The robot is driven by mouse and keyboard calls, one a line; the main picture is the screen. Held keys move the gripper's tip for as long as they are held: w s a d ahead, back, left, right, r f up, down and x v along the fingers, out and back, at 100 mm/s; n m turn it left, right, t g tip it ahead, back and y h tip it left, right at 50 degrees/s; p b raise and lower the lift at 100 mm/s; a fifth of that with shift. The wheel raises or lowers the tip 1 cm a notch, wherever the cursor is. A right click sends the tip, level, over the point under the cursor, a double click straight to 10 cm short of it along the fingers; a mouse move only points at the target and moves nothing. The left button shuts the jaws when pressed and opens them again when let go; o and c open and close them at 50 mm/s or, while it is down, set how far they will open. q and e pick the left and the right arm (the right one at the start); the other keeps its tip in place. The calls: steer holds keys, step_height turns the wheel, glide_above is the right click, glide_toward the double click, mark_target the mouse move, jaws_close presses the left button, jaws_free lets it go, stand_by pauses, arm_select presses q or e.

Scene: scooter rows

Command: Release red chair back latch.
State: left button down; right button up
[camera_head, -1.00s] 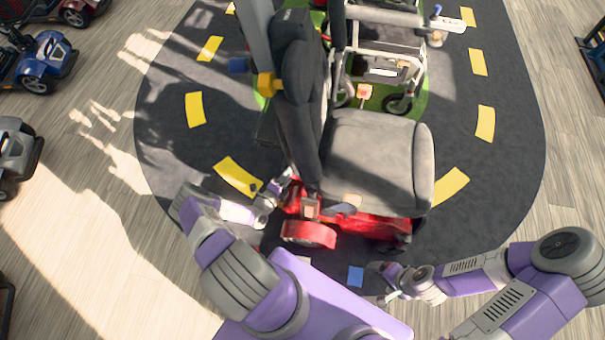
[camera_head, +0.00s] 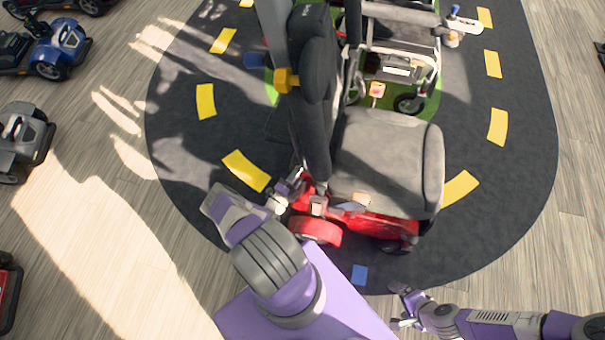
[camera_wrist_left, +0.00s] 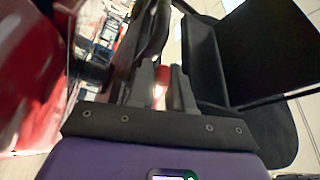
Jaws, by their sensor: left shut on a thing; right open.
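The red chair has a red base (camera_head: 318,229), a grey seat (camera_head: 392,155) and a dark upright backrest (camera_head: 312,110). My left gripper (camera_head: 288,190) is at the lower rear of the backrest, on its left side. In the left wrist view my left gripper's fingers (camera_wrist_left: 163,90) are shut on a small red piece (camera_wrist_left: 163,74), which looks like the back latch. In the head view the latch is too small and covered to make out. My right gripper (camera_head: 405,306) is open and empty, low over the floor in front of the chair.
A white-framed wheeled chair (camera_head: 400,65) stands behind the red chair on a green patch. A blue scooter (camera_head: 55,50) and a grey scooter (camera_head: 22,140) stand at the left. A blue square (camera_head: 360,275) lies on the dark mat. The mat to the right is clear.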

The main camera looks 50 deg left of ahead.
arm_select(q)
steer(key=c, duration=1.1)
jaws_free()
steer(key=v, duration=0.7)
steer(key=shift+s+d+f+p, duration=0.1)
steer(key=shift+s+p, duration=0.2)
steer(key=shift+p, duration=0.05)
